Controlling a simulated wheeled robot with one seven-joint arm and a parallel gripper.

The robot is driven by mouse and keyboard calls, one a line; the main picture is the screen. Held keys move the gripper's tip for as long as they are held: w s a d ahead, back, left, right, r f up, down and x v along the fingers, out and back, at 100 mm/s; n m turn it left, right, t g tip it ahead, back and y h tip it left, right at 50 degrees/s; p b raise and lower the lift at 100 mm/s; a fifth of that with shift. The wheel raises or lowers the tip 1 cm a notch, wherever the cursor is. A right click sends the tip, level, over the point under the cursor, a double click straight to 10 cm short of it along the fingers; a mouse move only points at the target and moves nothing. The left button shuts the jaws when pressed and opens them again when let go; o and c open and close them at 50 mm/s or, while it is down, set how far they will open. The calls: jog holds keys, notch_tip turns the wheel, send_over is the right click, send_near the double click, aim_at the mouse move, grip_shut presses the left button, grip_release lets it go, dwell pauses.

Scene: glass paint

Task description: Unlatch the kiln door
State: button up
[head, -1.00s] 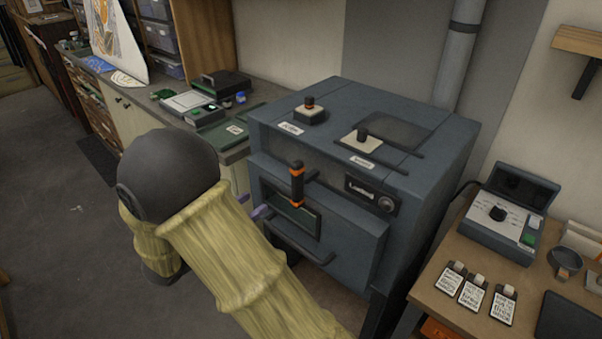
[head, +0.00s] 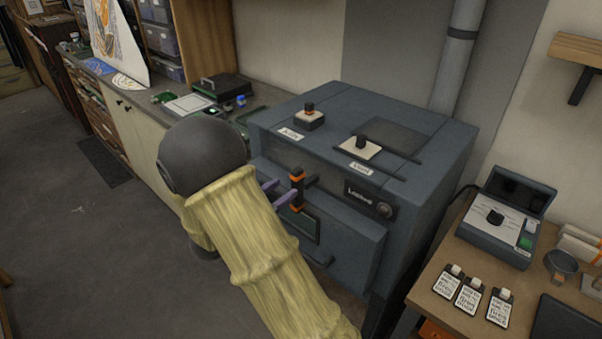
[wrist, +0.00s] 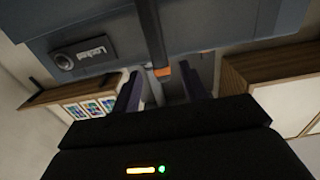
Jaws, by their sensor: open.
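The blue-grey kiln (head: 425,225) stands in the middle of the head view. On its front door (head: 350,250) is an upright dark latch handle (head: 297,188) with orange bands. In the wrist view, the handle's orange band (wrist: 163,72) lies between the two open fingers (wrist: 163,92), with room on both sides. I cannot tell whether either finger touches it.
A side table (head: 440,285) on the right holds a controller box (head: 505,220) and several tags. A counter (head: 150,115) with trays runs along the left. A grab bar lies low on the door, below the handle. Open floor (head: 70,230) is at left.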

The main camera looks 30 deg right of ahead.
aim_at(302, 177)
jog(key=p+x, duration=0.1)
jog(key=x, duration=0.6)
jog(key=shift+p, duration=0.3)
jog(key=shift+w+d+f, duration=0.1)
jog(key=shift+w+d, duration=0.2)
jog(key=shift+d, duration=0.2)
jog(key=shift+s+a, duration=0.1)
jog(key=shift+s, duration=0.15)
jog(key=shift+c, duration=0.4)
grip_shut()
